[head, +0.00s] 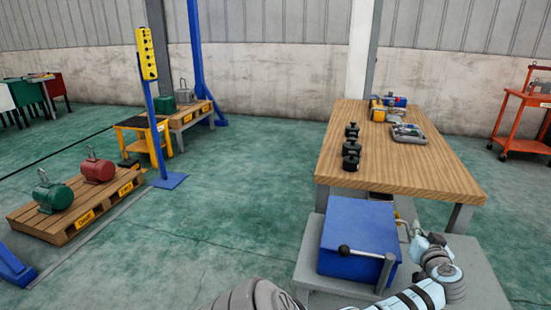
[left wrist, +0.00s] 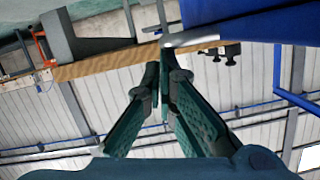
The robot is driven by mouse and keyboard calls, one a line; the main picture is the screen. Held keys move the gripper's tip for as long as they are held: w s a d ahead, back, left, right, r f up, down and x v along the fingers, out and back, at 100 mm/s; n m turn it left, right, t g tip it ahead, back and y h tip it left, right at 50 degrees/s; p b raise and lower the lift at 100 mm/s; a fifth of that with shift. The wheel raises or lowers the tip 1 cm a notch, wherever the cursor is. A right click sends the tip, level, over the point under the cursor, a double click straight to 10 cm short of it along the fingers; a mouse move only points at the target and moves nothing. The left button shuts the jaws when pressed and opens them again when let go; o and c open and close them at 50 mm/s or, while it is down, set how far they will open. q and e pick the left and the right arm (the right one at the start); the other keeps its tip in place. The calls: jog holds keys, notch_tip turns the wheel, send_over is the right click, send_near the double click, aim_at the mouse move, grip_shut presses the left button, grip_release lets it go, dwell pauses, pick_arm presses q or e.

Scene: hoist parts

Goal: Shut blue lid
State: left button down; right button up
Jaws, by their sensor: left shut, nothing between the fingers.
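A blue box (head: 345,268) with a blue lid (head: 358,222) stands on a grey platform in front of the wooden table in the head view. How far the lid is open I cannot tell. A lever with a black knob (head: 345,250) and a grey bar shows at its front. My left gripper (head: 414,230) is just right of the lid, small and partly hidden. In the left wrist view its green fingers (left wrist: 158,72) are together and empty, below a blue surface (left wrist: 245,25) with a grey edge. Contact is unclear. My right gripper is not in view.
The wooden table (head: 440,170) behind the box holds several black weights (head: 351,148), a grey tray part (head: 408,134) and yellow and blue parts. A pallet with motors (head: 95,200) is at the left. An orange cart (head: 520,115) is at the right. Green floor between is clear.

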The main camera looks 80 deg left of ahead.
pick_arm(q)
jog(key=shift+d, duration=0.1)
dwell(0.4)
jog(key=s+d+r+p, duration=0.3)
jog(key=d+r, duration=0.3)
jog(key=d, duration=0.3)
jog(key=shift+s+r+p, duration=0.15)
jog(key=shift+s+p, duration=0.15)
jog(key=shift+p, duration=0.35)
